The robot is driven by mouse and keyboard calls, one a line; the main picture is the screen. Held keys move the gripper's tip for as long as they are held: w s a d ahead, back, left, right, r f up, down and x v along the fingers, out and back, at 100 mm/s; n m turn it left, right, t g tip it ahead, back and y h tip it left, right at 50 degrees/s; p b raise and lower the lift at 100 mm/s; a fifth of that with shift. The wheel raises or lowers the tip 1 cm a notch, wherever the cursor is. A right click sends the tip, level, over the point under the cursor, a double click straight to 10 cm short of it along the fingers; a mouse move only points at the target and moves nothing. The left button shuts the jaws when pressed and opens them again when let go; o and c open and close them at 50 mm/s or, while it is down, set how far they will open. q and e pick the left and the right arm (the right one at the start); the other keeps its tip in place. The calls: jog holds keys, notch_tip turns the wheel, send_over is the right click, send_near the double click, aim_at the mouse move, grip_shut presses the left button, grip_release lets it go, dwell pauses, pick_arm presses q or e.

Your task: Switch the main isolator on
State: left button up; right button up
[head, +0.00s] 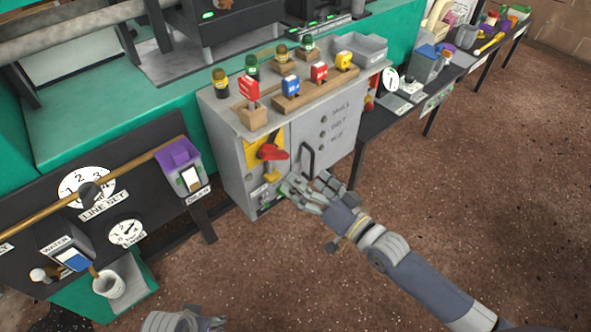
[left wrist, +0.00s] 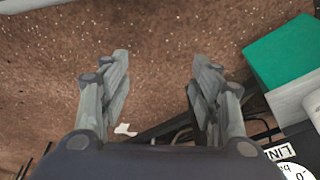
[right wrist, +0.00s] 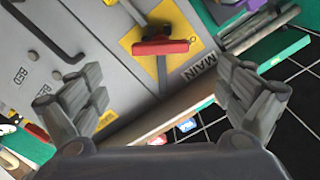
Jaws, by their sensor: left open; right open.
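The main isolator's red handle (head: 272,152) sits on a yellow plate (head: 251,153) on the front of a grey cabinet (head: 228,165). In the right wrist view the red handle (right wrist: 160,47) lies crosswise on its yellow plate (right wrist: 184,32), beside the label "MAIN" (right wrist: 199,66). My right gripper (head: 306,183) is open and empty, in front of the cabinet, below and right of the handle. In the right wrist view its fingers (right wrist: 154,82) are spread either side of the handle and apart from it. My left gripper (left wrist: 160,64) is open and empty over the floor.
A black door handle (head: 308,160) is right of the isolator. Coloured tags, including a red one (head: 249,89), stand on wooden blocks on the cabinet top. A dark panel with a "LINE SET" dial (head: 87,188) is at left. The brown floor (head: 470,180) at right is clear.

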jog(key=shift+s+d, duration=0.2)
jog(key=shift+s, duration=0.05)
